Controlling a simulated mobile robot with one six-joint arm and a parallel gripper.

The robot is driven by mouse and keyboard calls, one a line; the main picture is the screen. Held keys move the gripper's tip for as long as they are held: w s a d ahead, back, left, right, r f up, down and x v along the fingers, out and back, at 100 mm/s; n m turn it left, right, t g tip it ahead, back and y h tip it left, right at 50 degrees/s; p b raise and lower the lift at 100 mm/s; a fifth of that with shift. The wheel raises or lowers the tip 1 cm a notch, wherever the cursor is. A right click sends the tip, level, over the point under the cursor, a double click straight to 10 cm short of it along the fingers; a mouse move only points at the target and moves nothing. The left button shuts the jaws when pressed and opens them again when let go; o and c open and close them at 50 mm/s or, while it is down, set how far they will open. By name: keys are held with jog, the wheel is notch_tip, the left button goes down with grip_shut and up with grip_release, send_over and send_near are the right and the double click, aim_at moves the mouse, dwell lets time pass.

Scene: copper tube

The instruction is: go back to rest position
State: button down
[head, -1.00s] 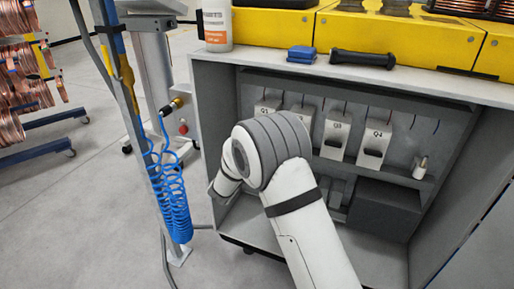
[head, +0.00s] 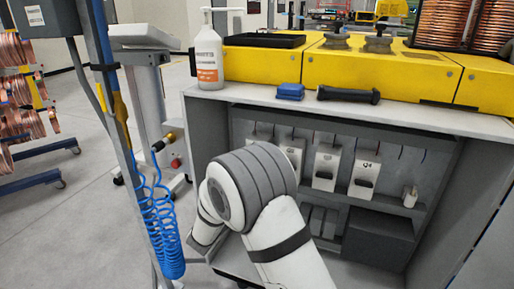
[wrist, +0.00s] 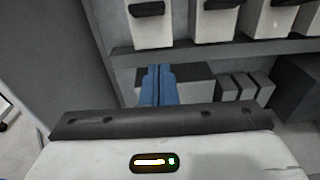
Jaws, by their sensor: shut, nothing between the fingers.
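My gripper (wrist: 159,84) shows in the wrist view as two blue fingers pressed together, with nothing between them. It points into the grey open cabinet (wrist: 75,50), below a shelf edge (wrist: 210,50) and in front of dark grey blocks (wrist: 248,88). In the head view my white and grey arm reaches to the cabinet front and hides part of its left inside; the gripper itself is hidden there.
The cabinet (head: 205,130) holds several labelled white switch boxes (head: 365,178). A post (head: 125,150) with a blue coiled hose (head: 165,235) stands close left.

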jog(key=s+d+r+m+g+h+p, duration=0.1)
jog(key=s+d+r+m+g+p, duration=0.3)
jog(key=d, duration=0.4)
jog(key=s+d+r+m+g+h+p, duration=0.2)
jog(key=s+d+r+m+g, duration=0.15)
jog(key=d+r+m, duration=0.45)
jog(key=s+d+r+m+g+h+p, duration=0.1)
jog(key=s+d+r+m+g+p, duration=0.3)
jog(key=d, duration=0.5)
jog(key=s+r+m+g+y+p, duration=0.1)
jog(key=s+r+m+y+p, duration=0.3)
jog(key=s+m, duration=0.4)
jog(key=s+r+m+g+y+p, duration=0.1)
jog(key=s+r+m+y+p, duration=0.4)
jog(key=s, duration=0.8)
notch_tip(320, 180, up, 3)
jog(key=d+m, duration=0.1)
jog(key=m, duration=0.2)
jog(key=shift+s+r+y+p, duration=0.2)
jog(key=shift+y+p, duration=0.1)
jog(key=shift+p, duration=0.1)
